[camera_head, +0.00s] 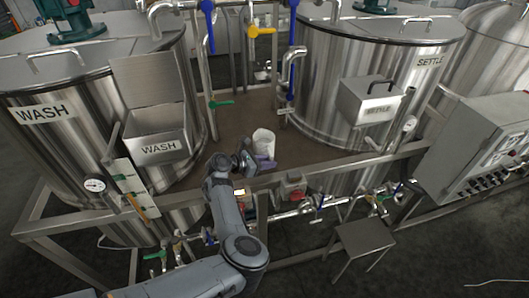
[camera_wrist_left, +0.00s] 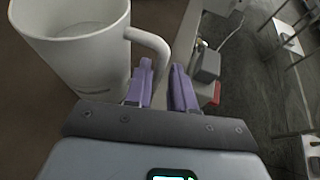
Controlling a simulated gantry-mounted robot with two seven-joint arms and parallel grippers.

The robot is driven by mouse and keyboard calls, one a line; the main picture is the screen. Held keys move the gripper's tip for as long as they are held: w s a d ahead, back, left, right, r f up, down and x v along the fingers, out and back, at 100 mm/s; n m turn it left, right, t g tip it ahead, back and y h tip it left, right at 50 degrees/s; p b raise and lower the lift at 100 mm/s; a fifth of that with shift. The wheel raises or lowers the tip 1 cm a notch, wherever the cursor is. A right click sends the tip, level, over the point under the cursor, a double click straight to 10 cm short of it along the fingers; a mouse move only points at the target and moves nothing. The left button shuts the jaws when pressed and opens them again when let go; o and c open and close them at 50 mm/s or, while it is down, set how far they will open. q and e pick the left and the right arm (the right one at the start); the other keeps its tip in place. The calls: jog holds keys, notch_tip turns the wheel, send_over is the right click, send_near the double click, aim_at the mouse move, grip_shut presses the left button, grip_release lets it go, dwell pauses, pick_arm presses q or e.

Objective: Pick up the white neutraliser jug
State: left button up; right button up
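The white neutraliser jug (camera_head: 263,142) stands upright on the brown deck between the wash and settle tanks. It looms large at the upper left of the left wrist view (camera_wrist_left: 82,55), with its handle (camera_wrist_left: 158,50) facing my gripper. My left gripper (camera_head: 262,163) is at the jug's near side. In the left wrist view its two purple fingers (camera_wrist_left: 162,85) stand apart, one on each side of the handle's lower part. I cannot tell whether they press on it. My right gripper is not in view.
The wash tank's open box (camera_head: 157,148) stands left of the jug, and the settle tank (camera_head: 340,80) stands to the right. A steel rail (camera_head: 330,164) runs along the deck's front. A small step stool (camera_head: 363,236) stands below.

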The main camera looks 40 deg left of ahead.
pick_arm(q)
jog(key=shift+x, duration=1.75)
jog(key=shift+a, duration=0.1)
jog(key=shift+c, duration=0.2)
grip_shut()
jog(key=shift+r, duration=0.15)
